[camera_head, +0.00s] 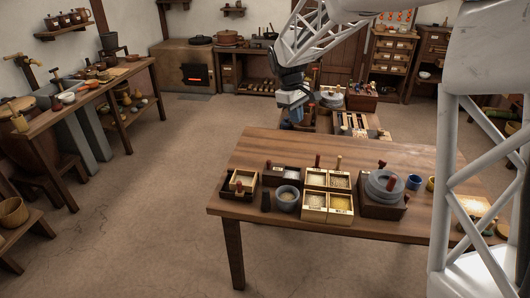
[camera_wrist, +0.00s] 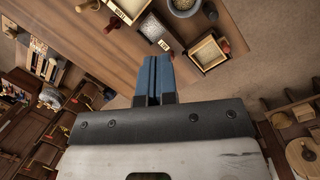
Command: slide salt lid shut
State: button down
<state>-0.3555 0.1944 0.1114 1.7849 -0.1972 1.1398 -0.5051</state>
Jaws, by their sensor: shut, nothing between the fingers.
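In the wrist view the dark box (camera_wrist: 155,33) is partly uncovered, shows pale grey contents and bears a white label too small to read surely. How far its lid covers it I cannot tell. My gripper (camera_head: 296,116) is above and behind the table, apart from the box. In the wrist view its blue fingers (camera_wrist: 153,72) are together and empty, near the box's edge in the picture.
A pale wooden box (camera_head: 242,182) stands left of the dark box, with a grey bowl (camera_head: 287,198) in front. Pale grain bins (camera_head: 327,193) and a stone quern (camera_head: 383,188) stand to the right.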

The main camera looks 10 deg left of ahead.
jog(key=w+a+f+n+h, duration=0.1)
jog(key=w+a+f+n, duration=0.1)
jog(key=w+a+f, duration=0.4)
jog(key=w+a+f+n, duration=0.3)
jog(key=w+a+f, duration=0.3)
jog(key=a+f, duration=0.4)
jog(key=a, duration=0.4)
jog(key=shift+w+a+f+h, duration=0.15)
jog(key=shift+a+h, duration=0.2)
jog(key=shift+h, duration=0.05)
jog(key=shift+f, duration=0.1)
send_over(267, 168)
jog(key=w+a, duration=0.1)
jog(key=a, duration=0.2)
jog(key=shift+w+d+f, duration=0.1)
jog(key=shift+d+f, duration=0.05)
jog(key=shift+f, duration=2.25)
jog(key=shift+d+f, duration=0.1)
jog(key=shift+f, duration=2.25)
jog(key=shift+d, duration=0.1)
